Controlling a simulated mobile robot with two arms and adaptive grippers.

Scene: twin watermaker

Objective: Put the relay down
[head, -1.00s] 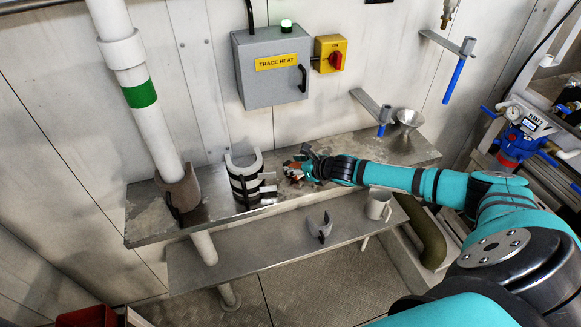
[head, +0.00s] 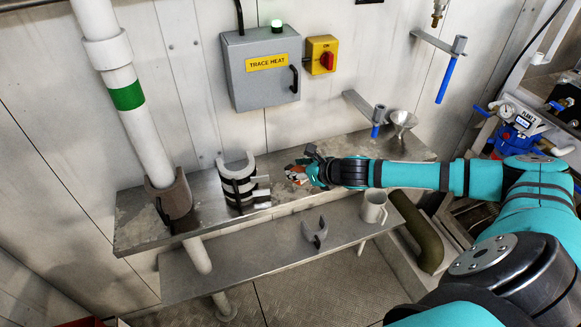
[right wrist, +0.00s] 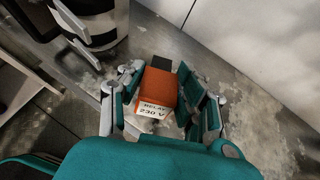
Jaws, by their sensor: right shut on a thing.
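The relay (right wrist: 157,93) is an orange block with a white label reading "RELAY 230 V". In the right wrist view it sits between the fingers of my right gripper (right wrist: 165,95), which is shut on it. In the head view the relay (head: 297,173) shows small and orange at the tip of my right gripper (head: 308,172), over the upper metal shelf (head: 340,143). I cannot tell whether the relay touches the shelf. My left gripper is not in view.
A black-banded grey pipe shell (head: 238,184) stands on the shelf left of the gripper. A grey "TRACE HEAT" box (head: 262,90) hangs on the wall behind. A funnel (head: 402,120) is at the right end. A mug (head: 374,207) and clip (head: 315,234) are on the lower shelf.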

